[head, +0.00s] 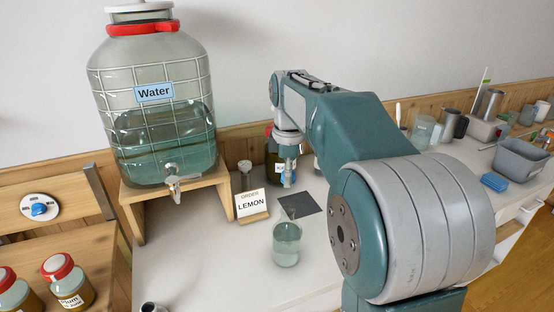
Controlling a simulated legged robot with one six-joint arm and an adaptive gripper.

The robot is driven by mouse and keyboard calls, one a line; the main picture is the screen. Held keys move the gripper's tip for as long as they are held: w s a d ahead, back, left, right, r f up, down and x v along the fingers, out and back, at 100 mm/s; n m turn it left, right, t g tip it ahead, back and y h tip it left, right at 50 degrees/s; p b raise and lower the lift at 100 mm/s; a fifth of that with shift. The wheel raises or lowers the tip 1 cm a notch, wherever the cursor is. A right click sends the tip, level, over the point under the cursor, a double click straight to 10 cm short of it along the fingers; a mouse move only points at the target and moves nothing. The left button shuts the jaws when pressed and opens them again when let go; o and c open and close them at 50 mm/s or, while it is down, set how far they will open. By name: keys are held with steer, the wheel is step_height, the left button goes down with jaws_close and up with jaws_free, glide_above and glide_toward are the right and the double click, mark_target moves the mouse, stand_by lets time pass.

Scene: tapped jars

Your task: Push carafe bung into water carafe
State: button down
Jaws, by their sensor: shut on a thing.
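The water carafe (287,247) is a clear glass vessel, partly filled with water, standing upright on the white counter in the head view. Its narrow neck looks open at the top. My gripper (289,180) points down behind and above the carafe in the picture, apart from its mouth. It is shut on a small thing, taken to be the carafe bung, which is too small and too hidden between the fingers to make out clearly.
A large water jar (150,65) with a tap (174,180) stands on a wooden stand (135,222) at left. A LEMON order card (251,204) and a dark mat (295,206) are near the carafe. Red-lidded jars (70,285) stand lower left. The counter's front is mostly clear.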

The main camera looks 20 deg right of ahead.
steer(key=shift+w, duration=0.3)
steer(key=shift+s+d+f, duration=0.1)
steer(key=shift+f, duration=2.95)
steer(key=shift+f, duration=1.35)
steer(key=shift+c, duration=0.9)
jaws_free()
steer(key=shift+o, duration=0.9)
